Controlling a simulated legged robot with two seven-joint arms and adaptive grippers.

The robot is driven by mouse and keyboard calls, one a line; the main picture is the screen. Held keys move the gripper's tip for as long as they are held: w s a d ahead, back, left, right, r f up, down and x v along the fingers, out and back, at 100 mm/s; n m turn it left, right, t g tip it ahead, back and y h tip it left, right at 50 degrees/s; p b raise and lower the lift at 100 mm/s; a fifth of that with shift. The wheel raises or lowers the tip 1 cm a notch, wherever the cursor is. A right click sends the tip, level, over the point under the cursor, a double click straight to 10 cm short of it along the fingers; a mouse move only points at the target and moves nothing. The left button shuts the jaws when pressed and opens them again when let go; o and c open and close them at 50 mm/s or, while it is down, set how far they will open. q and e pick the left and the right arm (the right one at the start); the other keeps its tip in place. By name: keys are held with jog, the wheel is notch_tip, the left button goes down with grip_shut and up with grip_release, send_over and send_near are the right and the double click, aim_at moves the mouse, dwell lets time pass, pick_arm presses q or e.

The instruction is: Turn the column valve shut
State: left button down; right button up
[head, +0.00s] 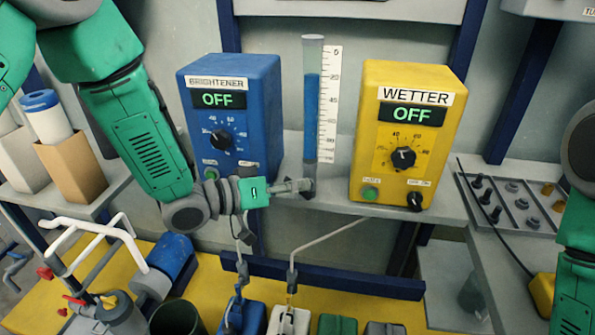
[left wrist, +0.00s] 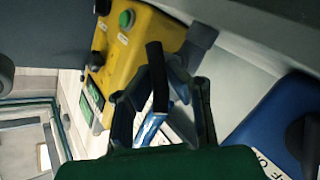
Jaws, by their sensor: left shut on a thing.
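A clear column (head: 311,110) holding blue liquid stands between the blue and yellow boxes, beside a white scale. The liquid reaches a little below the top of the scale. My left gripper (head: 300,187) is at the foot of the column, where the small valve sits, and its fingers largely hide the valve in the head view. In the left wrist view the left gripper (left wrist: 160,100) is shut on a black valve handle (left wrist: 157,75), which stands between its fingers. My right arm shows at the right edge, but its gripper is out of view.
The blue BRIGHTENER box (head: 230,115) and yellow WETTER box (head: 408,135) flank the column closely; both displays read OFF. Thin grey pipes and several coloured blocks lie below the shelf. A tray of small parts (head: 515,205) is at the right.

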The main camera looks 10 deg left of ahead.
pick_arm(q)
jog(key=m+y+p, duration=0.1)
jog(key=y+p, duration=0.1)
jog(key=p, duration=0.2)
jog(key=d+r+m+g+y+p, duration=0.1)
jog(key=y+p, duration=0.1)
jog(key=p, duration=0.1)
jog(key=shift+r+m+g+p, duration=0.1)
jog(key=shift+m+g+p, duration=0.2)
jog(key=shift+p, duration=0.1)
jog(key=shift+d+m+y+p, duration=0.2)
jog(key=shift+m+y+p, duration=0.1)
jog(key=shift+y+p, duration=0.45)
jog(key=shift+d+m+y+p, duration=0.15)
jog(key=shift+m+y+p, duration=0.15)
jog(key=shift+y+p, duration=0.45)
jog(key=shift+f, duration=0.2)
jog(key=c, duration=1.5)
grip_release()
jog(key=shift+c, duration=0.2)
jog(key=shift+s+r, duration=0.1)
jog(key=v, duration=1.1)
jog(key=shift+r, duration=0.4)
